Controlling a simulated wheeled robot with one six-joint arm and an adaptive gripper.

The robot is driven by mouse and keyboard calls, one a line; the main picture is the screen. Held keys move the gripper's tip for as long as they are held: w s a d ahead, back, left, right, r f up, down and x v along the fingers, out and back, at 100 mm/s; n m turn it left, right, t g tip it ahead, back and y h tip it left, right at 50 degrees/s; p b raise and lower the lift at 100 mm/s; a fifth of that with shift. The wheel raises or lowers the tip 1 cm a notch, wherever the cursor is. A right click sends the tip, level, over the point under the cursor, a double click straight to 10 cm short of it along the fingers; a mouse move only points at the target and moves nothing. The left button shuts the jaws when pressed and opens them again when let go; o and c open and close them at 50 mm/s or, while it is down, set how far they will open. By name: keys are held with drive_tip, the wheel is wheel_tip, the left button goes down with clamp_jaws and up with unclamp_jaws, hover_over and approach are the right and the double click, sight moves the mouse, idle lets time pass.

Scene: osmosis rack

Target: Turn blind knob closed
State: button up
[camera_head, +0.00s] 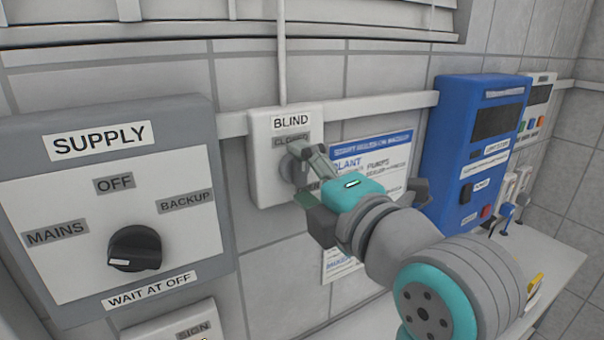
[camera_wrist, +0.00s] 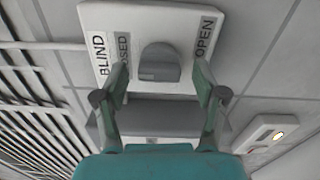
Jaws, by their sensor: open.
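The blind switch box (camera_head: 262,133) is a white plate on the tiled wall, labelled BLIND, with a CLOSED label below that. In the wrist view the box (camera_wrist: 185,19) shows sideways, with CLOSED on the left and OPEN on the right. Its grey blind knob (camera_wrist: 160,62) sits between the two labels. In the head view the knob (camera_head: 290,168) is mostly hidden by my gripper. My gripper (camera_head: 312,172) is open in front of the box. In the wrist view my gripper (camera_wrist: 160,80) has one finger on each side of the knob, with visible gaps.
A grey SUPPLY panel (camera_head: 185,118) with a black knob (camera_head: 135,248) is at left. A poster (camera_head: 372,152) and a blue unit (camera_head: 470,150) are on the right, above a pale counter (camera_head: 545,250). Window blinds (camera_wrist: 40,110) show in the wrist view.

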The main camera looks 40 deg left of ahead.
drive_tip(key=v, duration=1.1)
